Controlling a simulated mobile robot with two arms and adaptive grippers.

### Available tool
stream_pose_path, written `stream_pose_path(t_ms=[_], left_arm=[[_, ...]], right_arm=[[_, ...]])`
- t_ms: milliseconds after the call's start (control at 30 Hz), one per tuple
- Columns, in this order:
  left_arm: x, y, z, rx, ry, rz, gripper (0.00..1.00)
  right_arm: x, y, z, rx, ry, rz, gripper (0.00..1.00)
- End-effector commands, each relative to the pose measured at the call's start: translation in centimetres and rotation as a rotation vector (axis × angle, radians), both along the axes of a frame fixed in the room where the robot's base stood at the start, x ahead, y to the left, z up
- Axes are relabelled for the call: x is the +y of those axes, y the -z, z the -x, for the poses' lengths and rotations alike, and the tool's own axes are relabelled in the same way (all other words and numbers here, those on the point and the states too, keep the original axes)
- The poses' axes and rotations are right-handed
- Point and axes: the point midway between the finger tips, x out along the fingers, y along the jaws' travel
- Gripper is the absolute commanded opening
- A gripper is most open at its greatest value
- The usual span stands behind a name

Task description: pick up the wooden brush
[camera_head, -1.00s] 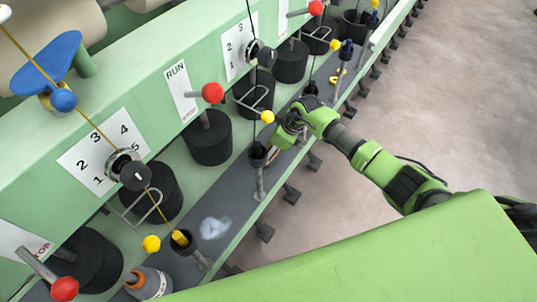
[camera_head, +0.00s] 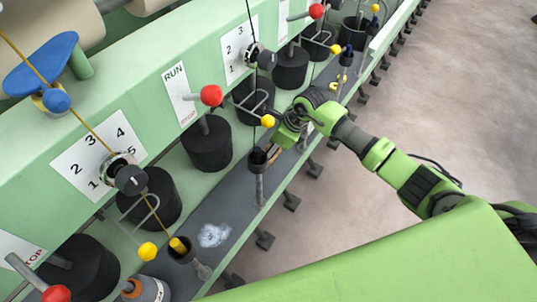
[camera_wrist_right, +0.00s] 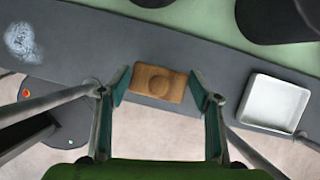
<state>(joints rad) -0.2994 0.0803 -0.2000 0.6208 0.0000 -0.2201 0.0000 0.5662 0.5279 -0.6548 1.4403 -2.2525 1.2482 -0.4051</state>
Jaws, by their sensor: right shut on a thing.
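I cannot tell whether the brush touches the ledge. My left gripper is not in view.
A white tray (camera_wrist_right: 273,103) lies right of the brush in the wrist view. A white fluffy patch (camera_head: 214,235) is on the ledge. Black cans (camera_head: 207,144), a red-knobbed lever (camera_head: 211,95) and a yellow knob (camera_head: 267,121) are close by. Open floor (camera_head: 440,110) lies right.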

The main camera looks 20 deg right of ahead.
Motion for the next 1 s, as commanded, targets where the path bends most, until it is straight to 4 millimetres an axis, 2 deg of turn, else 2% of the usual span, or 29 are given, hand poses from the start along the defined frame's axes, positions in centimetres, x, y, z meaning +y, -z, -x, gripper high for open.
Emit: stream_pose_path(t_ms=[233,400,600,800,1000], left_arm=[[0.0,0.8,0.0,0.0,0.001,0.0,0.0],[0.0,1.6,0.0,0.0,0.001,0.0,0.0],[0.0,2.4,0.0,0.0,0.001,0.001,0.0],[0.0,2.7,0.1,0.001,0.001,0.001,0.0],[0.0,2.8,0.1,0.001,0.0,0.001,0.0]], right_arm=[[-0.7,-4.6,4.2,-0.002,-0.004,0.004,0.36],[-1.2,-6.0,7.7,0.001,-0.002,0.004,0.36],[-1.5,-7.5,10.9,0.004,-0.001,0.003,0.36],[-1.7,-8.5,12.6,0.003,0.0,0.002,0.36],[-1.8,-8.8,13.2,0.004,0.001,0.001,0.36]])
